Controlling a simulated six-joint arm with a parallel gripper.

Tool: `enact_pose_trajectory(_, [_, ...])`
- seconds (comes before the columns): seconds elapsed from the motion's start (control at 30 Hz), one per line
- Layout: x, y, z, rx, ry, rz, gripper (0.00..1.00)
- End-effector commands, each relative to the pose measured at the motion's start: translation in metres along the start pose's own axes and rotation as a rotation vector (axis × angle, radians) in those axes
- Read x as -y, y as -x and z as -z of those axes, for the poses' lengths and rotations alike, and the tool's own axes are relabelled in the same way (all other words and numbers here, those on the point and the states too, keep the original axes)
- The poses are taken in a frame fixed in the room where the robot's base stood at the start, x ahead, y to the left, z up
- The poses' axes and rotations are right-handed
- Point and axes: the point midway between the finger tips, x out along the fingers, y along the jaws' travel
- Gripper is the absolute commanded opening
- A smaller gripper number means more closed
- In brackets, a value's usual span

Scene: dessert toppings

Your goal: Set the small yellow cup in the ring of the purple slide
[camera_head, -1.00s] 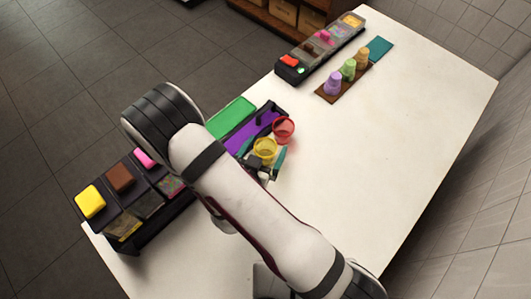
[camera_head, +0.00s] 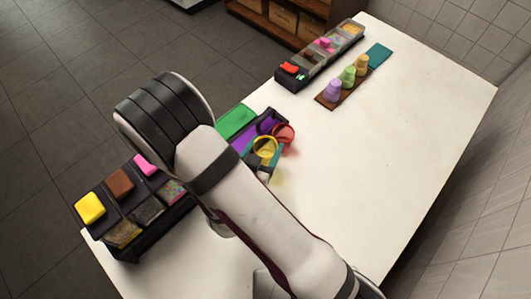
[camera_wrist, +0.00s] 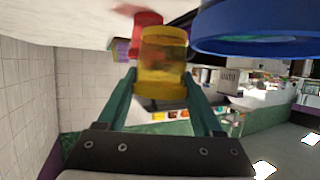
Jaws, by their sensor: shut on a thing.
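The small yellow cup (camera_head: 264,149) is a see-through yellow cup held in my gripper (camera_head: 262,160). In the wrist view the yellow cup (camera_wrist: 162,62) sits between the two teal fingers of my gripper (camera_wrist: 162,85), which are shut on it. The purple slide (camera_head: 242,136) lies just left of and behind the cup in the head view, partly hidden by my arm. A red cup (camera_head: 285,134) stands at the slide's right end and also shows in the wrist view (camera_wrist: 147,20). I cannot make out the slide's ring clearly.
A green panel (camera_head: 236,120) lies left of the slide. A topping rack (camera_head: 121,220) stands at the front left. A brown board (camera_head: 342,88) with three coloured cups and another topping rack (camera_head: 320,55) are at the back. The white table (camera_head: 390,170) is clear on the right.

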Motion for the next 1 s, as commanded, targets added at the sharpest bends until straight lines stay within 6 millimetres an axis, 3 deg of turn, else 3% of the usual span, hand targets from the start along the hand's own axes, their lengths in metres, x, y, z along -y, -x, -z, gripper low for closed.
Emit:
enact_pose_trajectory(0.1, [0.001,0.013,0.031,-0.002,-0.008,0.003,0.16])
enact_pose_trajectory(0.2, [0.000,0.019,0.047,-0.001,-0.006,0.001,0.16])
enact_pose_trajectory(0.37, [0.001,0.022,0.057,0.000,0.000,0.004,0.16])
enact_pose_trajectory(0.47, [0.010,0.015,0.062,0.000,0.021,0.052,0.16])
enact_pose_trajectory(0.63, [0.053,-0.013,0.086,-0.003,0.120,0.294,0.16])
enact_pose_trajectory(0.8, [0.086,-0.020,0.107,-0.004,0.253,0.609,0.16])
enact_pose_trajectory(1.0, [0.086,0.000,0.108,-0.001,0.408,0.979,0.16])
